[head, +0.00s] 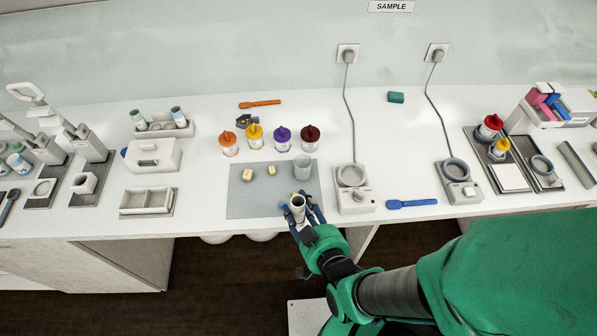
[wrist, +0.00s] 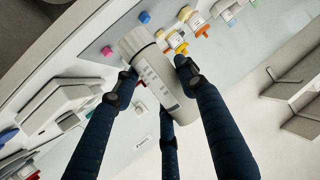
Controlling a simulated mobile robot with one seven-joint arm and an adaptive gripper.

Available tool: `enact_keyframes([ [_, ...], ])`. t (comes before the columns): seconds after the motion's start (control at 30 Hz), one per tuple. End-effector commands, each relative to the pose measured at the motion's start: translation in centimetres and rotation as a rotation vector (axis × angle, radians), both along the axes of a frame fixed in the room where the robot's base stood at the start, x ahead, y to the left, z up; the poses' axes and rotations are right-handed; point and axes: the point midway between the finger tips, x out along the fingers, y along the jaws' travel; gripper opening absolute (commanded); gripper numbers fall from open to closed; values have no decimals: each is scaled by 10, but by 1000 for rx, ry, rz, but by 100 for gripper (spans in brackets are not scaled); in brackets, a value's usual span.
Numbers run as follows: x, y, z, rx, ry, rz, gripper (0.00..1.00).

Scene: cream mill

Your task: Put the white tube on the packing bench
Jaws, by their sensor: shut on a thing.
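The white tube (head: 298,203) stands out between the fingers of my gripper (head: 300,212) in the head view, at the front edge of the grey mat. In the wrist view the tube (wrist: 155,75) is pale with a printed label and lies tilted across the picture. The dark blue fingers of my gripper (wrist: 158,88) are closed around it from several sides. In the head view I cannot tell whether the tube touches the mat or is held above it. No bench in view is marked as the packing bench; the sign above this white bench (head: 225,102) reads SAMPLE.

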Motion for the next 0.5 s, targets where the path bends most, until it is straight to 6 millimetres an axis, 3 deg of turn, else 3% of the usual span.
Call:
enact_keyframes([
  [0.33,3,0,1,0,0,-3,24],
  [0.5,15,2,6,0,0,-18,24],
])
